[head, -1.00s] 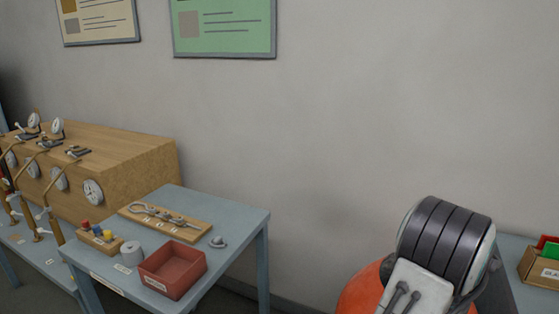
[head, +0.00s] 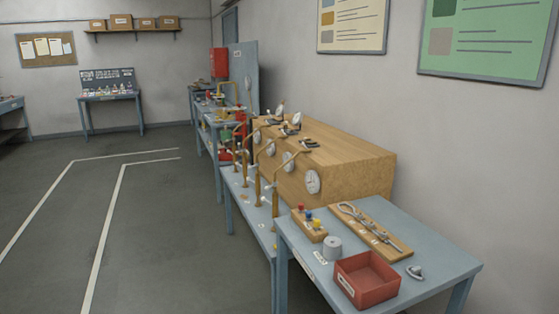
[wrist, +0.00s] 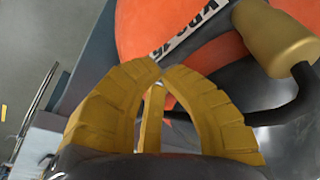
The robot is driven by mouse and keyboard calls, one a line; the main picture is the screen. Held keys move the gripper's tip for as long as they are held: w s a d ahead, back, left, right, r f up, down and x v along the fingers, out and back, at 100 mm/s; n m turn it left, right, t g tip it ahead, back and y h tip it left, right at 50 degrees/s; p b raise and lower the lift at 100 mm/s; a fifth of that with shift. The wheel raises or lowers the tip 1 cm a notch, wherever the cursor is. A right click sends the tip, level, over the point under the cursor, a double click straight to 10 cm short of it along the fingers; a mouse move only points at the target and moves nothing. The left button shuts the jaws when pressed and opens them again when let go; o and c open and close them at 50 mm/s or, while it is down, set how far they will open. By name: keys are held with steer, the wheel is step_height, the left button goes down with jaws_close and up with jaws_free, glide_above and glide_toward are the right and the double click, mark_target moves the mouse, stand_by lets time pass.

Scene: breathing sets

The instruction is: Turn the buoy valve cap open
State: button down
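My gripper (wrist: 163,68) shows in the wrist view with its ribbed yellow fingers. Their tips come together with nothing visible held between them. Beyond the tips is a rounded orange surface (wrist: 175,28) with a pale band of dark lettering; I cannot tell whether it is the buoy. A brass-coloured cylinder (wrist: 270,40) with a black hose or bar is at upper right, apart from the fingertips. I cannot make out a valve cap for certain in either view. My gripper does not show in the head view.
A blue-grey table (head: 440,262) at lower right holds a red tray (head: 367,280), a wooden tool board (head: 370,232), a grey cylinder (head: 332,246) and a small grey part (head: 415,272). Behind is a wooden box with gauges (head: 345,165). Open floor (head: 160,230) lies left.

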steer(key=shift+s+d, duration=0.1)
steer(key=shift+d, duration=0.05)
steer(key=shift+s+f+b, duration=0.15)
steer(key=shift+s+b, duration=0.4)
steer(key=shift+b, duration=0.65)
steer(key=shift+s+b, duration=0.25)
steer(key=shift+b, duration=0.3)
stand_by(0.7)
steer(key=shift+a, duration=0.25)
steer(key=shift+a+r, duration=0.2)
steer(key=shift+d+p+v, duration=0.2)
steer(key=shift+p+v, duration=0.5)
steer(key=shift+v, duration=0.25)
steer(key=shift+d+p+v, duration=0.25)
steer(key=shift+p+v, duration=0.5)
steer(key=shift+v, duration=0.2)
steer(key=shift+d+p+v, duration=0.2)
steer(key=shift+p+v, duration=0.5)
steer(key=shift+v, duration=0.25)
steer(key=shift+s+r, duration=0.15)
